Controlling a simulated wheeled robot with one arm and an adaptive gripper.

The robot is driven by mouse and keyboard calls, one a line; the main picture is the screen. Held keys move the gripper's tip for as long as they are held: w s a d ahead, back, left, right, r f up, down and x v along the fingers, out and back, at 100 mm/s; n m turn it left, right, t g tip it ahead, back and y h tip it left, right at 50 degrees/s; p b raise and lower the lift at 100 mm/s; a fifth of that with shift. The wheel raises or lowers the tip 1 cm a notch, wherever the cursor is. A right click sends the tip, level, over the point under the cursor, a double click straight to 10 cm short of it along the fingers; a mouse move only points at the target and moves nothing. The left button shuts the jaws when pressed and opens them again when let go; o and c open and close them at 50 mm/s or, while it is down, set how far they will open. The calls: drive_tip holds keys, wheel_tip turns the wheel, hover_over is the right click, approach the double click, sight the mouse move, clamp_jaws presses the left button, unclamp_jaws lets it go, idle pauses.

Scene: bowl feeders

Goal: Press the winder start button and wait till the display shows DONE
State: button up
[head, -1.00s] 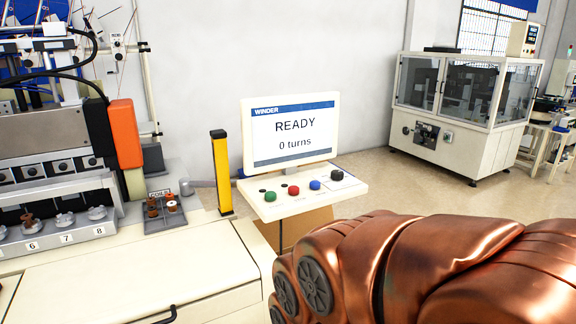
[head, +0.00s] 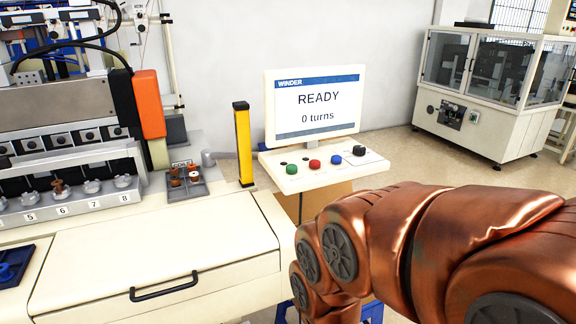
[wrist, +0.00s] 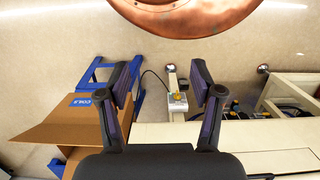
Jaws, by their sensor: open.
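The winder display (head: 317,122) stands upright on a control panel (head: 312,183) and reads READY, 0 turns. On the panel are a green button (head: 292,169), a red button (head: 314,164), a blue button (head: 336,160) and a black knob (head: 360,151). Their labels are too small to read. My gripper (wrist: 160,85) shows only in the wrist view, open and empty, its two fingers apart. Between and beyond the fingers is a small grey box with a yellow top (wrist: 178,98). In the head view my copper arm is in front of the panel, and the gripper is hidden.
A yellow post (head: 243,145) stands left of the panel. The winding machine (head: 70,118) and a cream bench (head: 150,250) fill the left. An open cardboard box (wrist: 62,125) and blue frame (wrist: 97,72) are in the wrist view.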

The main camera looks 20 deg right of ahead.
clamp_jaws()
idle(0.3)
idle(1.3)
